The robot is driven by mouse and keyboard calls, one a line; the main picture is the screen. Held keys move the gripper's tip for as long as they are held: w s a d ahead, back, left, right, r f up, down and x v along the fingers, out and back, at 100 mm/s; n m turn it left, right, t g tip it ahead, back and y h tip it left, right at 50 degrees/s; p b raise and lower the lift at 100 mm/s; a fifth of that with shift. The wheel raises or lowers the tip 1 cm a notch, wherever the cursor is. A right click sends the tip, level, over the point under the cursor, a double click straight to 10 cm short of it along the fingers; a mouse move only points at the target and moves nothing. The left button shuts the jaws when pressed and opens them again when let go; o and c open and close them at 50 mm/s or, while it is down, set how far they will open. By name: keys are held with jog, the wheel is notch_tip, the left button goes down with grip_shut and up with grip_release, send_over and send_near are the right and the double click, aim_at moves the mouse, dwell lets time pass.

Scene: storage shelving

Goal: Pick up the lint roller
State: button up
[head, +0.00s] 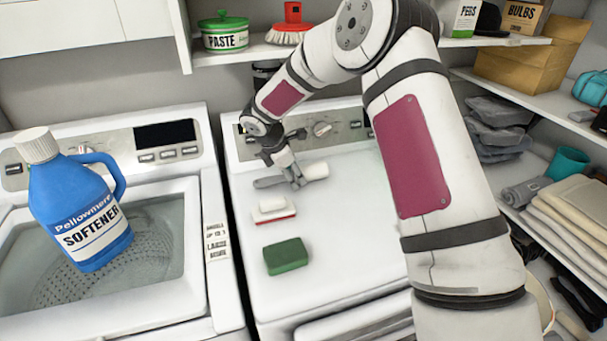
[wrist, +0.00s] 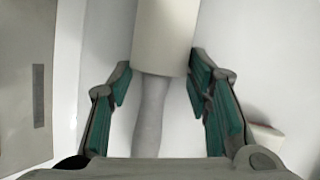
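The lint roller lies flat on top of the white machine at the right, with its white roll (head: 315,171) toward the right and its grey handle (head: 268,182) toward the left. My gripper (head: 296,181) is down over it, near where handle and roll meet. In the wrist view the roll (wrist: 163,38) is at the top and the handle (wrist: 150,110) runs down between the fingers. My gripper (wrist: 160,82) is open, one finger on each side, with visible gaps beside the handle. Part of the handle is hidden by the gripper body.
A white block on a red-edged base (head: 273,209) and a green sponge (head: 286,256) lie nearby on the same machine top. A blue softener jug (head: 75,200) stands at the left machine. Shelves with a paste tub (head: 225,33), boxes and towels (head: 570,210) surround the arm.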

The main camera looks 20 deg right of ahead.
notch_tip(320, 180, up, 10)
jog(key=shift+b, duration=0.75)
